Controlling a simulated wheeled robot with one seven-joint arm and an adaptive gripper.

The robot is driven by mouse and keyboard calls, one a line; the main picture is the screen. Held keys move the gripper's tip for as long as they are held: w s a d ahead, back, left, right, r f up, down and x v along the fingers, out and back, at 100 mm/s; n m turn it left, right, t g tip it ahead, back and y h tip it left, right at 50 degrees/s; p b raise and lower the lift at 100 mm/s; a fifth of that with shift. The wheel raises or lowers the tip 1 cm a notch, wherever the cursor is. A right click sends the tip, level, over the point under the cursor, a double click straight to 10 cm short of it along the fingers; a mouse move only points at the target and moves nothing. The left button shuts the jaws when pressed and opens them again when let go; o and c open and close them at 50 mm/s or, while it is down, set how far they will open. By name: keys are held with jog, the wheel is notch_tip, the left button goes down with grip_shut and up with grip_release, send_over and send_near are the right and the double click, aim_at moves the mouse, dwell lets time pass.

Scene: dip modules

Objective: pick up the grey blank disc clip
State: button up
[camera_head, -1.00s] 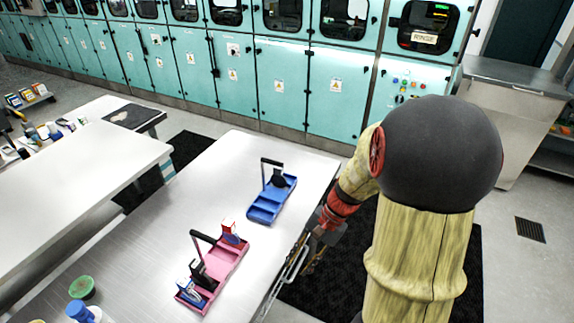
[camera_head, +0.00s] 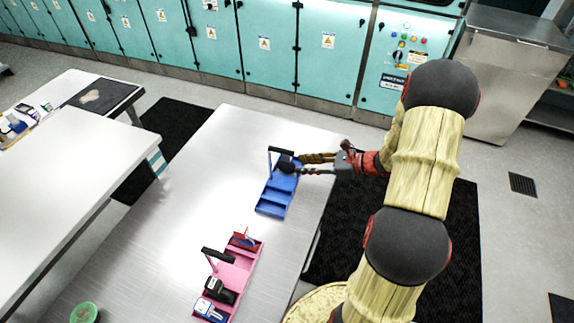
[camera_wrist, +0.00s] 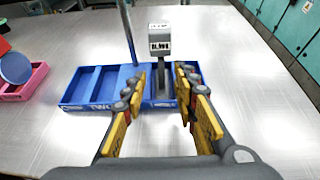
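The grey disc clip (camera_wrist: 160,45), its label seeming to read "BLANK", stands upright in the right end of the blue tray (camera_wrist: 82,88) in the wrist view. In the head view it is a small dark shape (camera_head: 286,163) at the far end of the blue tray (camera_head: 272,204). My gripper (camera_head: 300,163) reaches in from the right at that end. In the wrist view my gripper (camera_wrist: 160,85) is open, its fingers on either side of the clip's lower stem in the picture. I cannot tell whether either finger touches it. The clip's foot is partly hidden.
The blue tray has an upright handle post (camera_wrist: 129,35) just left of the clip. A pink tray (camera_head: 238,278) with several items stands nearer on the metal table (camera_head: 180,220). A green-topped tub (camera_head: 84,312) is at the near left. The table between is clear.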

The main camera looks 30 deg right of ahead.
aim_at(291, 173)
jog(key=b+x, duration=0.1)
jog(key=x, duration=0.4)
jog(key=shift+w+a, duration=0.15)
jog(key=shift+w, duration=0.25)
jog(key=shift+c, duration=1.3)
jog(key=c, duration=0.4)
grip_shut()
